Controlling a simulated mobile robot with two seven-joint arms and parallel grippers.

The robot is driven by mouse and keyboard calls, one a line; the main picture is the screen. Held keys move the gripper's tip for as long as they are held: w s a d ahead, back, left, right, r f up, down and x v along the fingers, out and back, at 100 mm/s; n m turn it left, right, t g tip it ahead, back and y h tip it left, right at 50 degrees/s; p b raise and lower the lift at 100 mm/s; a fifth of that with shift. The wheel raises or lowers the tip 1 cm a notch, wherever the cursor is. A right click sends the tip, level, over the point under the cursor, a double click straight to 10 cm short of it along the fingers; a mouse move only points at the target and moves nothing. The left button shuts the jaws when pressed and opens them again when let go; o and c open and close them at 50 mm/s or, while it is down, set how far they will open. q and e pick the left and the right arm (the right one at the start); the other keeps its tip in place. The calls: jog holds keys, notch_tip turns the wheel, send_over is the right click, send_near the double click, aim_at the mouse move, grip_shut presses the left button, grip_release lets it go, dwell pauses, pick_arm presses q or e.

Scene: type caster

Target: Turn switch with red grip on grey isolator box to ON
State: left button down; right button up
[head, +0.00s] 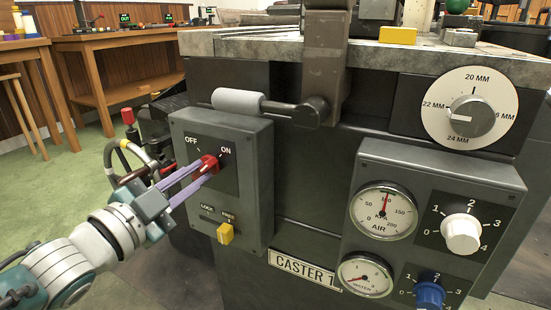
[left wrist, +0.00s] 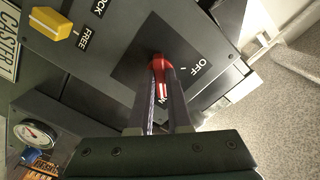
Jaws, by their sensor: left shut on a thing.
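The grey isolator box (head: 256,165) is fixed on the dark machine front, with OFF at upper left and ON at upper right of its switch plate. The red grip (head: 208,163) sits just below these labels; it also shows in the left wrist view (left wrist: 157,63). My left gripper (head: 203,169) is shut on the red grip, one finger on each side. The fingers hide part of the grip. Its red end leans towards the ON label in the head view; the exact angle is hard to tell. In the left wrist view OFF (left wrist: 199,69) is clear of the fingers. My right gripper is not in view.
A yellow LOCK/FREE knob (head: 225,233) is below the red grip. A lever with a light grey handle (head: 237,101) juts out above the box. A panel with gauges and knobs (head: 440,170) is at the right. Hoses (head: 125,155) are left of the box.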

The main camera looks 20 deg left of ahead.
pick_arm(q)
jog(key=c, duration=0.9)
grip_release()
jog(key=shift+o, duration=0.2)
jog(key=shift+s, duration=0.3)
jog(key=s+p, duration=0.3)
jog(key=s, duration=0.6)
jog(key=shift+s+a, duration=0.15)
jog(key=shift+a, duration=0.25)
